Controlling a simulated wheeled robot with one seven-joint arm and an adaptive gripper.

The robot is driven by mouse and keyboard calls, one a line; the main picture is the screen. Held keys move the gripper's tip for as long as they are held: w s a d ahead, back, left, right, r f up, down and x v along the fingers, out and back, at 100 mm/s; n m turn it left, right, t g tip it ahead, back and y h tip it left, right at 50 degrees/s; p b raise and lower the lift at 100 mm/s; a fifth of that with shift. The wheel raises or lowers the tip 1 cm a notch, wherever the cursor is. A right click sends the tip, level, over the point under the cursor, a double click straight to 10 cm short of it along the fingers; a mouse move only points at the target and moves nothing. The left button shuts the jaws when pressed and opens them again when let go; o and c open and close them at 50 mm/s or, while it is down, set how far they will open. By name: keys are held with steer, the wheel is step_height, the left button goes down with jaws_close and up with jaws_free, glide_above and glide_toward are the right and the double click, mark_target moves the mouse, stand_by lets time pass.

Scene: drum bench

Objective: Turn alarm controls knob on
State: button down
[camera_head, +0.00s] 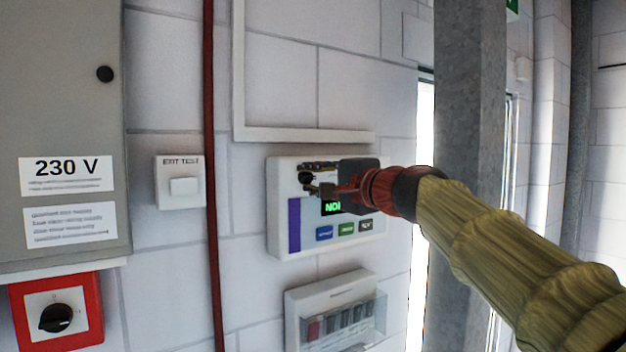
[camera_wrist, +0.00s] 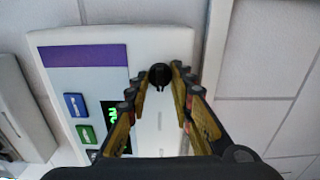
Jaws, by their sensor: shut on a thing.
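The alarm controls are a white wall panel (camera_head: 283,238) with a purple strip, a small green-lit display and several coloured buttons. The panel also shows in the wrist view (camera_wrist: 150,50), where its black knob (camera_wrist: 160,76) sits between my fingertips. My gripper (camera_head: 308,179) reaches in from the right in the head view and covers the upper part of the panel. In the wrist view my gripper (camera_wrist: 160,82) has a finger on each side of the knob and is shut on it. The fingers hide part of the display. I cannot read the knob's setting.
A white exit test switch (camera_head: 181,182) and a dark red pipe (camera_head: 210,120) are left of the panel. A clear-covered box (camera_head: 335,310) is below it. A grey cabinet (camera_head: 65,110) and a red-framed rotary switch (camera_head: 57,312) are far left. A grey column (camera_head: 468,100) stands right.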

steer(key=shift+f, duration=0.1)
steer(key=c, duration=1.6)
jaws_free()
steer(key=shift+o, duration=0.2)
steer(key=v, duration=1.2)
